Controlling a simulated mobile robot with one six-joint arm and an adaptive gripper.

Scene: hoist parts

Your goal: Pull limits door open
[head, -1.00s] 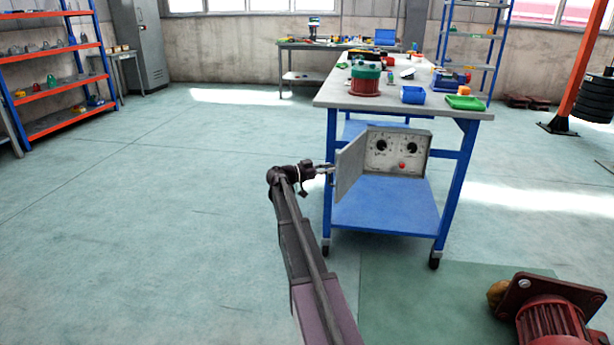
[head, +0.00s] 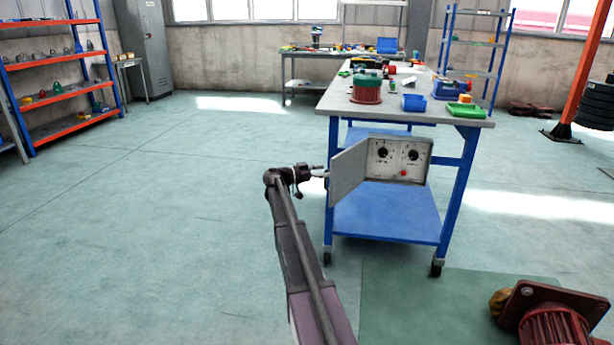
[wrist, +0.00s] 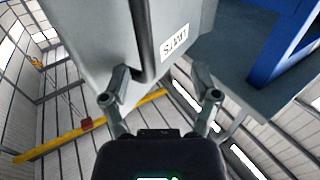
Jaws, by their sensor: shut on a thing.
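The limits door (head: 348,174) is a grey hinged panel on the left of the control box (head: 399,158). It stands well open, swung out to the left, and the box face with two black dials and a red button shows. My gripper (head: 321,172) is at the door's free left edge, shut on it. In the wrist view my gripper (wrist: 163,92) has one finger on each side of the grey door (wrist: 100,40), which carries a white label reading LIMITS, seen upside down. The exact contact of the fingertips is hard to see.
The box hangs under the top of a blue-legged workbench (head: 387,104) with a blue lower shelf (head: 385,212). A red motor (head: 553,325) lies at the lower right near a green mat (head: 415,310). The floor to the left is clear.

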